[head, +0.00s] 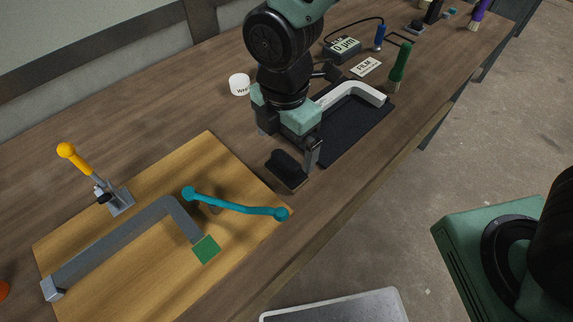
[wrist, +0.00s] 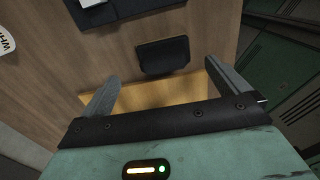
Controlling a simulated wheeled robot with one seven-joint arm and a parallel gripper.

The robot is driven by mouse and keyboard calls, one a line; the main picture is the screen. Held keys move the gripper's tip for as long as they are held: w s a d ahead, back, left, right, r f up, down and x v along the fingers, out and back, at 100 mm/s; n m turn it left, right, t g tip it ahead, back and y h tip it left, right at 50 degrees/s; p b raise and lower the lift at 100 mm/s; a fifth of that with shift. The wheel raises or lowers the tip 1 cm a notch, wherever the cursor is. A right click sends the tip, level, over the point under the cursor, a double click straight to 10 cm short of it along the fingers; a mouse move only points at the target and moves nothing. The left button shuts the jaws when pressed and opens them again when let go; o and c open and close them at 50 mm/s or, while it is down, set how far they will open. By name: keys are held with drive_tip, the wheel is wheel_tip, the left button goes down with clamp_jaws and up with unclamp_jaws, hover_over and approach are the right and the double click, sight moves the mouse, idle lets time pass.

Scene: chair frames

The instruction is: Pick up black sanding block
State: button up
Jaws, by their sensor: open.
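The black sanding block (head: 287,168) lies on the wooden bench between the wooden board and the black mat. It also shows in the wrist view (wrist: 163,56), ahead of and between my fingers. My gripper (head: 290,150) is open and empty just above the block in the head view. In the wrist view my gripper (wrist: 166,83) has its two grey fingers spread wide, with the block a little beyond the tips. I cannot tell the exact height gap. My gripper hides part of the block's surroundings in the head view.
A wooden board (head: 110,235) at the left holds a grey angled frame (head: 115,245), a teal bar (head: 235,207) and a yellow-handled clamp (head: 80,160). A black mat (head: 350,130) with a white curved piece (head: 355,90) lies right. A white round container (head: 239,84) stands behind.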

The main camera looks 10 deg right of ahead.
sight(286, 158)
drive_tip(key=shift+s+f, duration=0.15)
drive_tip(key=shift+f, duration=1.45)
drive_tip(key=shift+s+f, duration=0.15)
drive_tip(key=shift+f, duration=1.4)
drive_tip(key=c, duration=1.1)
wheel_tip(286, 158, up, 10)
drive_tip(key=shift+r, duration=0.1)
drive_tip(key=shift+o, duration=1.4)
drive_tip(key=shift+p, duration=0.35)
